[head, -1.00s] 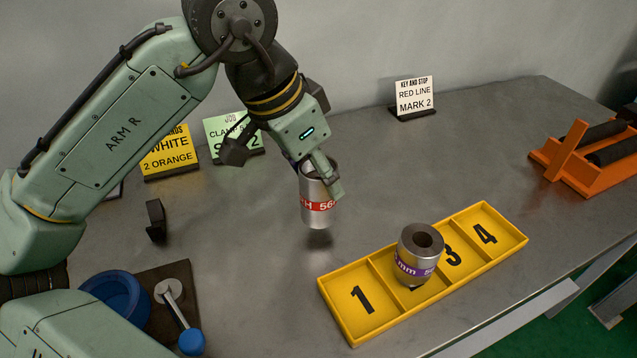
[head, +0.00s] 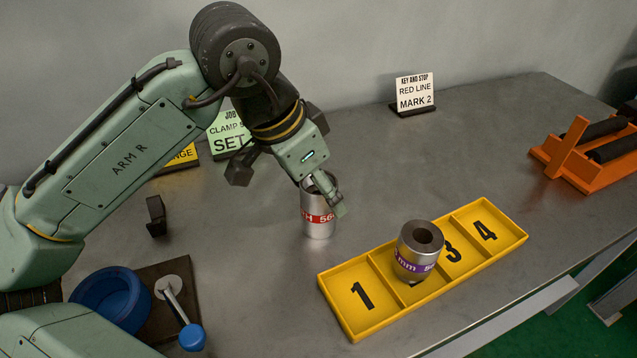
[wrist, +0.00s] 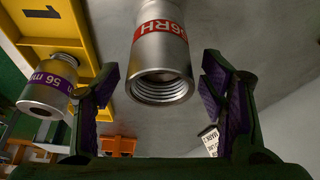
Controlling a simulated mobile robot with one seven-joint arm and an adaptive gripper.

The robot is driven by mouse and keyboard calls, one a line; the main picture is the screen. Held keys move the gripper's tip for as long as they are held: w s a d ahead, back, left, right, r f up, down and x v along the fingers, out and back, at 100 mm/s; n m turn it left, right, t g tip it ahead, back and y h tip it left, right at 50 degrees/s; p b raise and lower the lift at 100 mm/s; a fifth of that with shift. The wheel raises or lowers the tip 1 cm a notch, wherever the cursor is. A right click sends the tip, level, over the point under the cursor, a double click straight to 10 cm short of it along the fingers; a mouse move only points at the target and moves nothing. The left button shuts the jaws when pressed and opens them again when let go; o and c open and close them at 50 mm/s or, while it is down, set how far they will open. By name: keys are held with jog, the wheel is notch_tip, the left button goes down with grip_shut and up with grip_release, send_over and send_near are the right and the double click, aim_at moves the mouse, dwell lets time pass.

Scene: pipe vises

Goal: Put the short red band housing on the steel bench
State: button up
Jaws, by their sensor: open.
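The short red band housing (head: 318,222) is a silver cylinder with a red band, standing upright on the steel bench (head: 270,290) left of the yellow tray. My gripper (head: 329,190) is at its upper end. In the wrist view the housing (wrist: 160,70) shows its threaded open end between the spread fingers of my gripper (wrist: 160,95), with gaps on both sides. The fingers are open and hold nothing.
A yellow tray (head: 352,329) with numbered compartments lies to the right. A purple-banded housing (head: 419,252) stands in its second compartment. A blue ring vise (head: 112,300) with a lever is front left. Sign cards line the back.

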jog(key=shift+r, duration=0.15)
jog(key=v, duration=1.2)
jog(key=shift+d, duration=0.1)
